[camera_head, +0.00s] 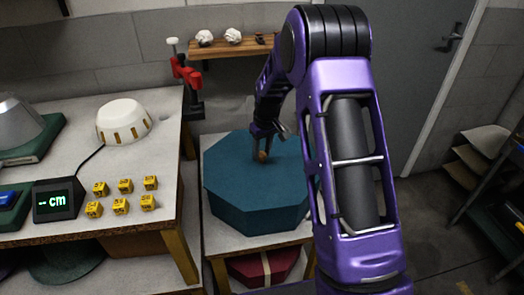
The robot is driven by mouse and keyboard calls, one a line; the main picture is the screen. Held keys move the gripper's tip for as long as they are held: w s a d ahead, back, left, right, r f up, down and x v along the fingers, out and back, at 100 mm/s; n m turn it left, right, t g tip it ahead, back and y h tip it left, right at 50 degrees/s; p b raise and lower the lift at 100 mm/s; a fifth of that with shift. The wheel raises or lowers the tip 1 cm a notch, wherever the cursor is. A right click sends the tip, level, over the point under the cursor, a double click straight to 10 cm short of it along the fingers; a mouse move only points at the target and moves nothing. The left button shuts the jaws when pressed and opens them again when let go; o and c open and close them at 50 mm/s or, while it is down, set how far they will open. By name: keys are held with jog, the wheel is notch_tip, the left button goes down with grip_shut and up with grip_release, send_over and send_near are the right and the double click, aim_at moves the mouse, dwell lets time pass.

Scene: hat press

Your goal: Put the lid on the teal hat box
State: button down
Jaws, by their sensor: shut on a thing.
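The teal octagonal hat box (253,208) stands on a low side table. Its flat teal lid (225,162) shows as the top face with a small brown knob at its middle. My gripper (263,156) is at that knob and is shut on it. From this angle the lid looks seated on the box, but I cannot tell whether there is a small gap under it. My purple arm hides the right side of the box and lid.
A workbench (150,225) on the left holds several yellow blocks (123,196), a display (58,199) and a white domed form (124,120). A red clamp (187,75) is at its back corner. A red box (262,267) is on the shelf below the teal box.

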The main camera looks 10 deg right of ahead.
jog(key=shift+c, duration=1.9)
grip_release()
